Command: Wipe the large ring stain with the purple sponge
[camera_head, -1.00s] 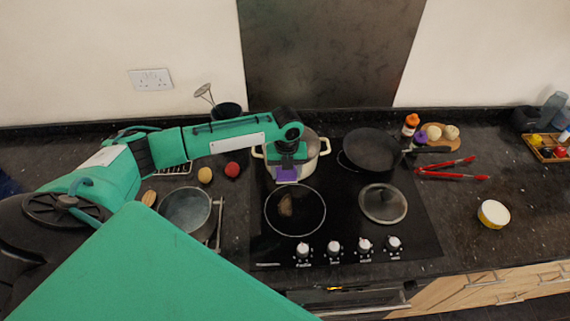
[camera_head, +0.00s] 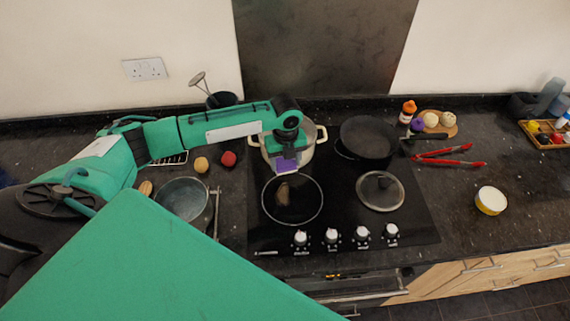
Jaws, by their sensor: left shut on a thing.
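The purple sponge (camera_head: 285,165) is held by my left gripper (camera_head: 286,150), which is shut on it. The sponge is in front of the cream pot, just behind the front-left ring on the black cooktop; I cannot tell whether it touches the glass. That pale ring outline (camera_head: 293,225) holds a small brown patch (camera_head: 283,193). I cannot tell whether the ring is a stain or a printed burner mark. My left arm reaches in from the left across the counter. My right gripper is not in view.
The cream pot (camera_head: 320,136) stands behind the gripper, with a black pan (camera_head: 368,138) to its right. A glass lid (camera_head: 380,191) lies front right. A grey pot (camera_head: 183,199) stands left. Knobs (camera_head: 332,235) line the front. Red tongs (camera_head: 448,160) lie right.

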